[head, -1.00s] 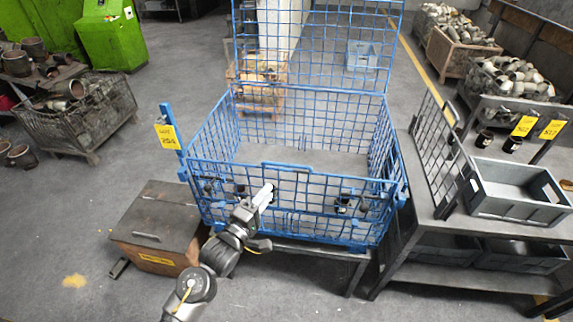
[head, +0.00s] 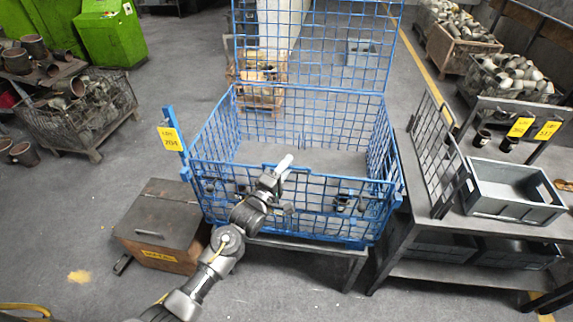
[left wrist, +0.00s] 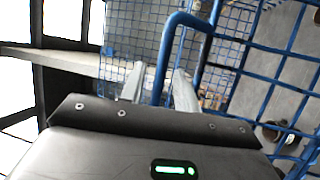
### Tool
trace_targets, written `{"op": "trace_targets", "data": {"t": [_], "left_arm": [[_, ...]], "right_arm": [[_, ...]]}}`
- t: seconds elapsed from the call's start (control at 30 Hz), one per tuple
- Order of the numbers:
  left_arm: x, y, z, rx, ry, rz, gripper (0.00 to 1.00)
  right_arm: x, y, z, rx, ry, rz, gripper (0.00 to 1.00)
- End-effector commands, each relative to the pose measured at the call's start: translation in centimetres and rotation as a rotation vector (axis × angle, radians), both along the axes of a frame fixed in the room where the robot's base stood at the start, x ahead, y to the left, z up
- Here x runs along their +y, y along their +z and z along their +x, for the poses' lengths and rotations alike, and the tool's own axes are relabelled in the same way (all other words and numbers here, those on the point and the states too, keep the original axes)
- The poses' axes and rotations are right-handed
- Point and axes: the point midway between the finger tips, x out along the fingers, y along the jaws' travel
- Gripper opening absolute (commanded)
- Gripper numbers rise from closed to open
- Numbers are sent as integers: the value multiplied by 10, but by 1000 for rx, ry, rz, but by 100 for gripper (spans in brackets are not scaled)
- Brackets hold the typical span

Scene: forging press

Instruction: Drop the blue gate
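The blue gate (head: 318,200) is the front mesh panel of a blue wire crate (head: 379,138) in the head view. It stands upright, with small dark latch parts on its front. My left gripper (head: 284,163) is at the middle of the gate's top edge and hides part of the raised top bar. In the left wrist view the two fingers (left wrist: 158,92) are apart. A bent blue bar (left wrist: 172,45) runs down in line with the gap between them; I cannot tell if they touch it. My right gripper is not in view.
The crate is empty and stands on a low metal table (head: 330,256). A brown lidded box (head: 165,218) is at its left. A shelf bench with a grey bin (head: 515,190) and upright rack (head: 436,155) is at its right. The floor in front is clear.

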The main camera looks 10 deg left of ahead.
Motion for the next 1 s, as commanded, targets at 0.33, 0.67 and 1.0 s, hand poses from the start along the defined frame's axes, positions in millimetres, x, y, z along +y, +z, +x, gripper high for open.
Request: {"op": "trace_targets", "data": {"t": [0.33,0.67,1.0], "left_arm": [[-1,1,2,-1,-1,0,28],[-1,0,2,-1,-1,0,0],[-1,-3,-3,-18,0,0,0]], "right_arm": [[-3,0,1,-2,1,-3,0],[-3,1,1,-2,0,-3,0],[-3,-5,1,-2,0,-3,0]]}}
